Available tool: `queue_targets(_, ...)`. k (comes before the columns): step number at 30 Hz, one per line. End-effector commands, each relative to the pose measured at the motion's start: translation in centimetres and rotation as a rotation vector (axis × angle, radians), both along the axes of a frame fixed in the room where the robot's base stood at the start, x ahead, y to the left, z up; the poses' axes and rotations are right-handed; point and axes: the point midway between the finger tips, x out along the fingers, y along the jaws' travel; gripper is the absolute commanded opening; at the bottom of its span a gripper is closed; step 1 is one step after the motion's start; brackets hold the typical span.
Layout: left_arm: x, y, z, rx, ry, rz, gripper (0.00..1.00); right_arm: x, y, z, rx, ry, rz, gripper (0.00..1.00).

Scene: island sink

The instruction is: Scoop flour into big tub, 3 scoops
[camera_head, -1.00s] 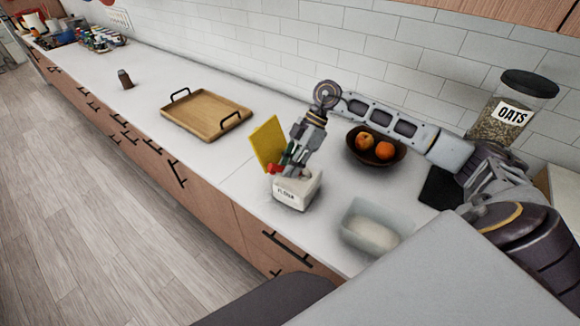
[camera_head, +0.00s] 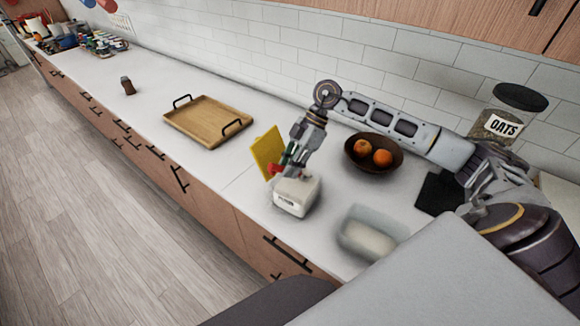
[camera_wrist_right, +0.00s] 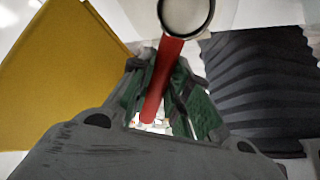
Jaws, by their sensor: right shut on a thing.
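The right gripper (camera_head: 287,170) is shut on the red handle of a scoop (camera_wrist_right: 168,72), beside and above the white flour container (camera_head: 293,199). In the right wrist view, the scoop's round metal end (camera_wrist_right: 186,14) shows at the top edge. Whether it touches flour is hidden. A translucent tub (camera_head: 350,216) stands on the counter to the right of the flour container, with pale contents low inside. My left gripper is out of view.
A yellow board (camera_head: 267,150) stands behind the gripper; it also fills the left of the right wrist view (camera_wrist_right: 55,65). A dark bowl of fruit (camera_head: 351,160), an oats jar (camera_head: 505,122) and a wooden tray (camera_head: 207,121) are on the counter. The counter between tray and board is clear.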

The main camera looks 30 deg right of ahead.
Motion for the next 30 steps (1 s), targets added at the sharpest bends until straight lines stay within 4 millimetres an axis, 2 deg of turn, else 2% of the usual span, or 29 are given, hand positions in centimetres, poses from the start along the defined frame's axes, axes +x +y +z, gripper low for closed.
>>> queue_targets(30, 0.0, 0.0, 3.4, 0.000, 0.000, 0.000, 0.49, 0.0, 0.0, 3.9, 0.000, 0.000, 0.000, 0.00)
